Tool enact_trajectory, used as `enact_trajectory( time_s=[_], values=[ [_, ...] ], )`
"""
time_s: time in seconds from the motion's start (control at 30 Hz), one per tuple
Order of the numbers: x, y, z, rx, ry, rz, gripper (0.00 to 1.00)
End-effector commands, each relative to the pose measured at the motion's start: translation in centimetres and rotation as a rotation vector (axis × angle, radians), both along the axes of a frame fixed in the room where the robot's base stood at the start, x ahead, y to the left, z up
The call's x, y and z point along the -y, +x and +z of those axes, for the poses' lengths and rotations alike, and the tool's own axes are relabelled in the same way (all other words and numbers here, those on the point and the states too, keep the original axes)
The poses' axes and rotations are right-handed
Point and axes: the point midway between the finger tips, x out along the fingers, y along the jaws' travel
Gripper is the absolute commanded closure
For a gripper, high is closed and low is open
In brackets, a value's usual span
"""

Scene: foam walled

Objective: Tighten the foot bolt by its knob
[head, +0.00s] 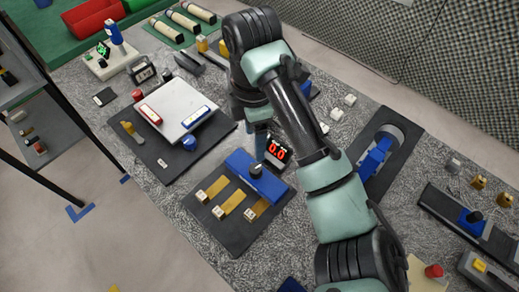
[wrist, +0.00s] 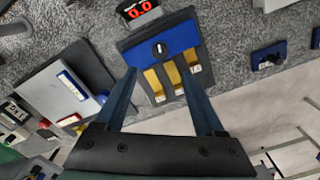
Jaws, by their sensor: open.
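A blue block (head: 245,167) with a round black knob (head: 256,171) on top stands on a dark board (head: 228,238). Three brass strips (head: 212,188) with pale end pieces run out from the block. In the wrist view the knob (wrist: 160,49) has a white mark and sits on the blue block (wrist: 180,38). I cannot tell for sure that this is the foot bolt's knob. My gripper (head: 259,142) is open and empty above the board, by the block's far side in the head view. In the wrist view its fingertips (wrist: 158,72) spread below the knob, apart from it.
A small display (head: 277,151) reading 0.0 stands beside the block. A pale plate (head: 176,108) with a red and a blue bar, a red knob (head: 137,94) and a blue knob (head: 189,142) lie to the left. A blue clamp-like fixture (head: 375,158) stands to the right.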

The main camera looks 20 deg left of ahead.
Motion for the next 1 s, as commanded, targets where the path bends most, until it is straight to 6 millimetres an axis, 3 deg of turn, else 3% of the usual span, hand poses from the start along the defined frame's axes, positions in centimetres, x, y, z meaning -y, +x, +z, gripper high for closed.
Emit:
enact_trajectory(
  time_s=[0.3, 0.5, 0.73, 1.0],
  values=[
    [-0.2, -0.1, -7.0, -0.004, 0.006, -0.001, 0.29],
    [-0.1, -0.1, -10.3, 0.0, 0.004, -0.002, 0.29],
    [0.0, 0.0, -11.9, 0.002, 0.003, -0.003, 0.29],
    [-0.1, 0.0, -12.1, 0.003, 0.003, -0.002, 0.29]
  ],
)
